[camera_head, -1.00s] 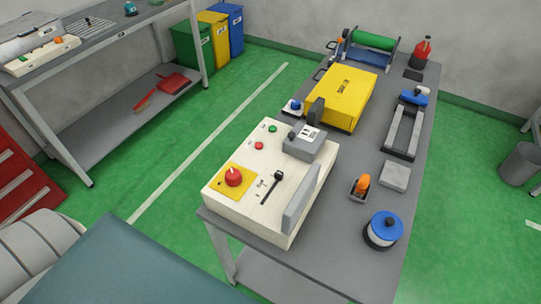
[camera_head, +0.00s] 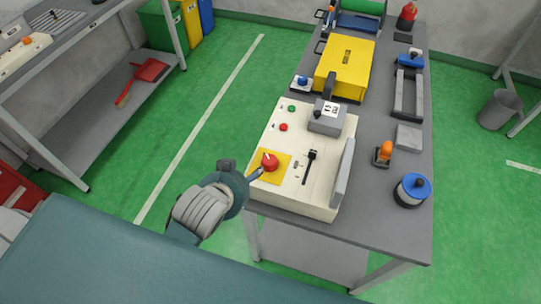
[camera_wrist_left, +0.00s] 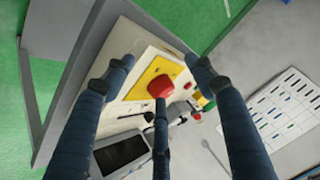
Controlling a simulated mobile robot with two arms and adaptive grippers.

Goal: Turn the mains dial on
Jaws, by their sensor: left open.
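The red mains dial (camera_head: 270,161) sits on a yellow square plate (camera_head: 283,166) at the near left of the cream control box (camera_head: 316,191). A light mark shows on the dial. In the left wrist view the red dial (camera_wrist_left: 161,86) shows between my spread fingers. My left gripper (camera_head: 254,175) is open at the near left edge of the box, with a fingertip close to the dial. I cannot tell whether it touches. My right gripper is not in view.
A black lever (camera_head: 309,165), a green button (camera_head: 292,108), a red button (camera_head: 283,127) and a grey block (camera_head: 327,117) are on the box. A grey upright panel (camera_head: 344,172) stands at its right. A yellow case (camera_head: 344,65) lies behind. Green floor is free at left.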

